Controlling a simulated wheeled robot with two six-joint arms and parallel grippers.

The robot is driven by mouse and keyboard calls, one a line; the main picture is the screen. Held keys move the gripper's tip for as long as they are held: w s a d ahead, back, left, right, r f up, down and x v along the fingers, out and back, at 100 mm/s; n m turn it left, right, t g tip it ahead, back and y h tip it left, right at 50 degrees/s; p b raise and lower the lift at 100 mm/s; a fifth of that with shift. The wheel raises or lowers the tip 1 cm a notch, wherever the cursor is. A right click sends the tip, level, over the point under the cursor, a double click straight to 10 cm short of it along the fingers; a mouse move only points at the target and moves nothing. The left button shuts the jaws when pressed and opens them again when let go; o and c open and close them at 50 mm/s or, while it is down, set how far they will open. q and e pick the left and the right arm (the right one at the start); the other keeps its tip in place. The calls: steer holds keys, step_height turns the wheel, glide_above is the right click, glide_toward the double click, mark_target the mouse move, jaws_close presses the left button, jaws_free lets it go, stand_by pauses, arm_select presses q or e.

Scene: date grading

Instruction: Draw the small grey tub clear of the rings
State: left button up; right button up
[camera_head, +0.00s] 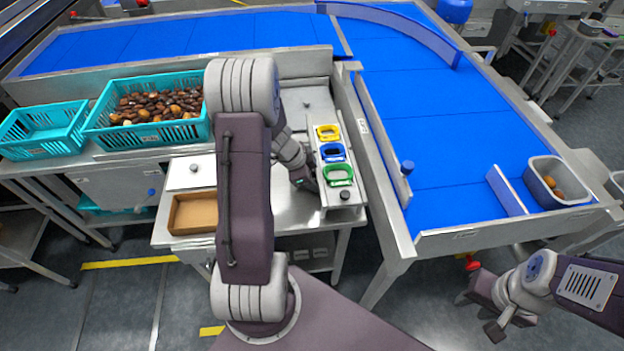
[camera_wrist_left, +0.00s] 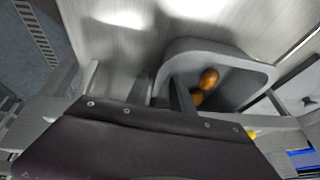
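The small grey tub (camera_wrist_left: 262,75) shows in the left wrist view with a couple of brown dates inside, on a shiny metal surface. My left gripper (camera_wrist_left: 133,78) is open beside it; one finger overlaps the tub's near left side, the other is well outside. I cannot tell whether they touch the tub. In the head view my left gripper (camera_head: 303,182) is at the left side of the ring rack, and this tub is hidden. The yellow ring (camera_head: 327,131), blue ring (camera_head: 333,152) and green ring (camera_head: 338,175) sit in a row on the rack. My right gripper (camera_head: 495,328) hangs low at the right, away from everything.
A larger grey tub (camera_head: 545,168) with dates stands at the blue conveyor's (camera_head: 430,125) near right end. A teal crate (camera_head: 97,127) of dates, an empty teal crate (camera_head: 45,152) and a brown tray (camera_head: 180,215) are at left. The conveyor's side wall closely borders the rack.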

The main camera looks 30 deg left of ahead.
arm_select(q)
jaws_close()
stand_by(1.2)
